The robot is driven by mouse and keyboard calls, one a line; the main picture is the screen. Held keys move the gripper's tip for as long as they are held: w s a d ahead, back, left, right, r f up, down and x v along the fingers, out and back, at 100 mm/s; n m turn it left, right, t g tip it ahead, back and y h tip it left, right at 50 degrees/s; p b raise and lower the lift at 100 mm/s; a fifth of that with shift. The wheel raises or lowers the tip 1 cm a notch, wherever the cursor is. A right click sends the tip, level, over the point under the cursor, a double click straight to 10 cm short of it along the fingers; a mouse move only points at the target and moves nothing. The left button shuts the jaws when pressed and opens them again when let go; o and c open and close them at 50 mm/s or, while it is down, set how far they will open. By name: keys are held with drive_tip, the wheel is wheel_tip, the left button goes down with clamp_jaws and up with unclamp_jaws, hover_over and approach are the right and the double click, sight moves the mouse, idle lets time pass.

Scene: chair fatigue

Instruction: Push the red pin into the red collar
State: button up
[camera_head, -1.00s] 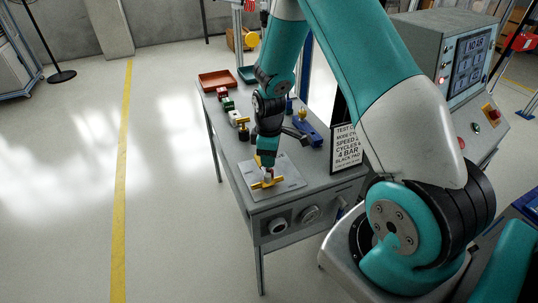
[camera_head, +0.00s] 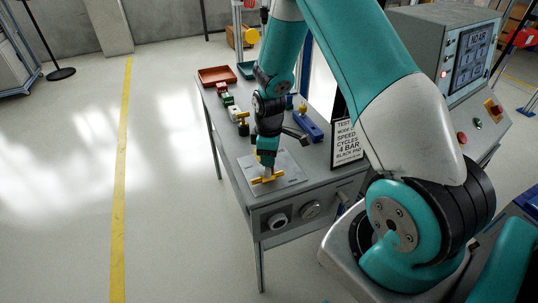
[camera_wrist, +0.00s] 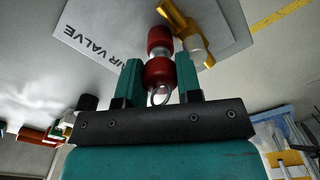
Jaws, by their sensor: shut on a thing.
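In the wrist view, my gripper (camera_wrist: 159,80) has its two teal fingers shut on the red pin (camera_wrist: 158,72), which has a metal ring at its near end. The red collar (camera_wrist: 160,39) is straight beyond the pin, beside a yellow valve handle (camera_wrist: 183,22). A short silver length shows between the pin's red body and the collar; whether its tip is inside the collar I cannot tell. In the head view, my gripper (camera_head: 267,163) points down over the yellow handle (camera_head: 268,178); pin and collar are mostly hidden there.
The valve sits on a grey plate (camera_head: 290,172) marked "AIR VALVE" on the bench. Several small coloured parts stand along the bench's left edge, near a red tray (camera_head: 217,75). A blue item (camera_head: 309,127) and a sign (camera_head: 347,141) are at right.

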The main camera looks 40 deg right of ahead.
drive_tip(key=shift+r+p, duration=1)
drive_tip(key=shift+r, duration=0.3)
drive_tip(key=shift+f+b, duration=0.8)
drive_tip(key=shift+f, duration=0.6)
idle(0.9)
drive_tip(key=o, duration=0.9)
drive_tip(key=shift+o, duration=0.2)
drive_tip(key=shift+r, duration=0.1)
wheel_tip(320, 180, up, 17)
drive_tip(key=b, duration=0.1)
drive_tip(key=shift+r, duration=0.2)
drive_tip(key=s+a+r+y, duration=0.1)
drive_tip(key=s+a+r, duration=0.25)
drive_tip(key=a, duration=0.25)
drive_tip(key=s+a+r+y, duration=0.1)
drive_tip(key=s+a+r, duration=0.1)
drive_tip(key=s+a, duration=0.35)
drive_tip(key=s+a+r+m+y, duration=0.1)
drive_tip(key=s+a+r+y, duration=0.1)
drive_tip(key=s+a, duration=0.9)
drive_tip(key=shift+s+r+m, duration=0.3)
drive_tip(key=shift+s+r, duration=0.5)
drive_tip(key=shift+s, duration=0.3)
